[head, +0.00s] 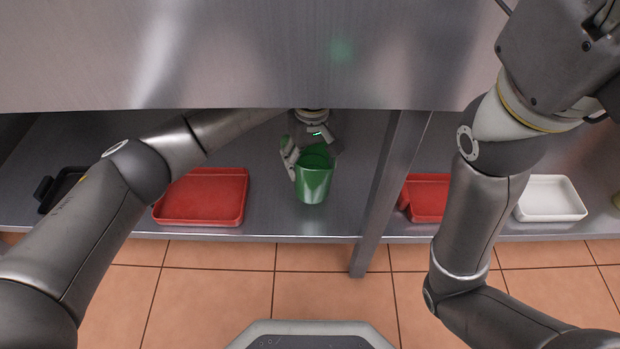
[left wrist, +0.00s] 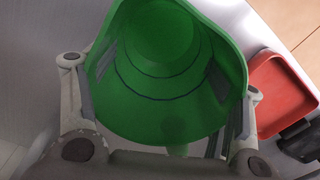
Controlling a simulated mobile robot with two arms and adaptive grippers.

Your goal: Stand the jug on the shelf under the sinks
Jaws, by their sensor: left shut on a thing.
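The green jug (head: 314,184) is at the shelf (head: 275,208) under the sinks, between a red tray and a metal post. It looks upright; whether its base touches the shelf I cannot tell. My left gripper (head: 306,160) is shut on the jug, reaching in beneath the steel sink front (head: 250,60). In the left wrist view the jug (left wrist: 165,80) fills the middle, open end toward the camera, with gripper fingers (left wrist: 160,110) on both sides of it. My right arm shows at the right; its gripper is out of view.
A red tray (head: 202,212) lies left of the jug, with a black pan (head: 62,188) further left. The metal post (head: 385,190) stands to the right. Beyond it are another red tray (head: 428,200) and a white tray (head: 550,199). Bare shelf shows around the jug.

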